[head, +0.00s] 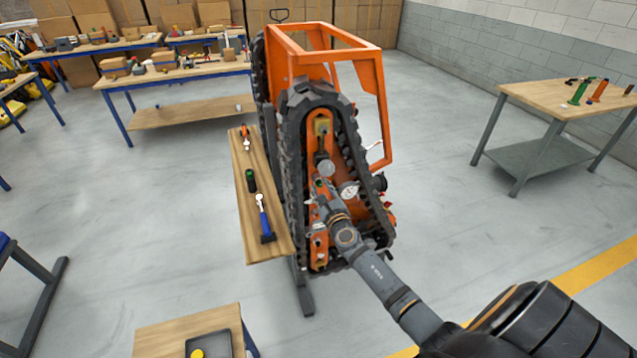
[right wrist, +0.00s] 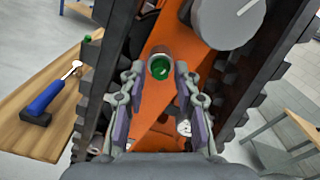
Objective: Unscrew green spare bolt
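The green bolt (right wrist: 159,68) sits in a dark round collar on the orange inner frame of the tracked carrier. It also shows as a small green spot in the head view (head: 319,183). My right gripper (right wrist: 160,76) is in front of the bolt, its two fingers apart, one on each side. I see gaps between the fingers and the bolt, and nothing is held. In the head view my right gripper (head: 322,194) reaches in between the tracks of the orange carrier (head: 370,75). My left gripper is not in view.
A narrow wooden bench (head: 246,205) left of the carrier holds a blue-handled tool (head: 264,216) and a dark green cylinder (head: 250,180). Black track (right wrist: 268,70) flanks the gripper closely. A table (head: 540,96) with tools stands at the right; open floor lies between.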

